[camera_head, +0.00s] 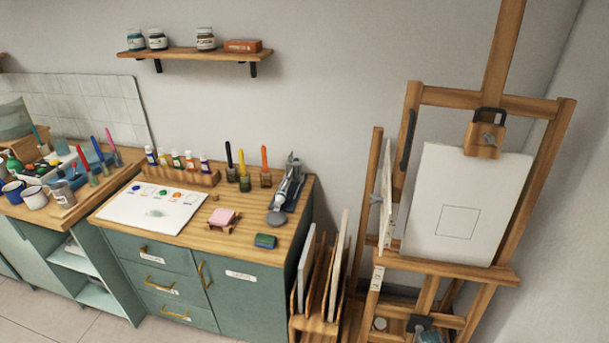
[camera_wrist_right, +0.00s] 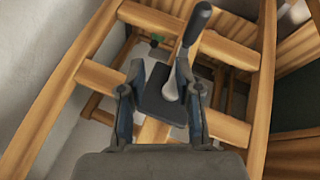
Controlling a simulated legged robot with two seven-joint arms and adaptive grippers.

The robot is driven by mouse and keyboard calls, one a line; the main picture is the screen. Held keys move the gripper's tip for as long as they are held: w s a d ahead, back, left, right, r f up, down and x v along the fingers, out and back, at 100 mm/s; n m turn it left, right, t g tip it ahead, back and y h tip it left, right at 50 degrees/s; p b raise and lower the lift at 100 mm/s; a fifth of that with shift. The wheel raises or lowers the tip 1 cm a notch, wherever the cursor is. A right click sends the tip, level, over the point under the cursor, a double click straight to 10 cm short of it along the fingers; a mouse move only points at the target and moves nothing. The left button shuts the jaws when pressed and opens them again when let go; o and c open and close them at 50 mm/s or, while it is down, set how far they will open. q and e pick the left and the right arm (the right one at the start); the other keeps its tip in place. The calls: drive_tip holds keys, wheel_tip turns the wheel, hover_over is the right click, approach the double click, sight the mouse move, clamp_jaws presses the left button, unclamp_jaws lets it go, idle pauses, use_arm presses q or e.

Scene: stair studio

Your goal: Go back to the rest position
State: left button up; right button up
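My right gripper (camera_wrist_right: 160,72) shows in the right wrist view with its two grey fingers apart. It is open, with no object clearly held between them. A dark square plate (camera_wrist_right: 165,98) and a lever with a black handle (camera_wrist_right: 197,22) appear beyond and between the fingers, in front of the easel's wooden bars (camera_wrist_right: 150,128). I cannot tell whether a finger touches the lever.
The wooden easel (camera_head: 562,130) holds a white canvas (camera_head: 462,170) at right. A canvas rack (camera_head: 318,325) stands left of it. Green cabinets (camera_head: 240,295) carry bottles, brushes and a white sheet (camera_head: 125,205). A wall shelf (camera_head: 190,53) holds jars. Floor (camera_head: 25,305) shows at lower left.

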drive_tip(key=s+a+f+n+y, duration=0.1)
drive_tip(key=s+a+f, duration=0.45)
drive_tip(key=s, duration=0.25)
drive_tip(key=s+a+f+n+y, duration=0.1)
drive_tip(key=s+a+f, duration=0.4)
drive_tip(key=s+a, duration=0.25)
use_arm(q)
drive_tip(key=shift+s+d+f+p, duration=0.1)
drive_tip(key=shift+s+f+p, duration=0.25)
drive_tip(key=shift+s+f, duration=0.25)
drive_tip(key=shift+s+f+p, duration=0.3)
drive_tip(key=shift+s+f, duration=0.1)
drive_tip(key=shift+f, duration=0.4)
use_arm(e)
drive_tip(key=s+a+f+g+y, duration=0.1)
drive_tip(key=s+a, duration=0.5)
drive_tip(key=s, duration=0.5)
drive_tip(key=s+a+f+g+y, duration=0.1)
drive_tip(key=s+a, duration=0.4)
drive_tip(key=s, duration=0.6)
drive_tip(key=shift+s+a+f, duration=0.3)
drive_tip(key=shift+a+f, duration=0.1)
drive_tip(key=shift+f, duration=0.3)
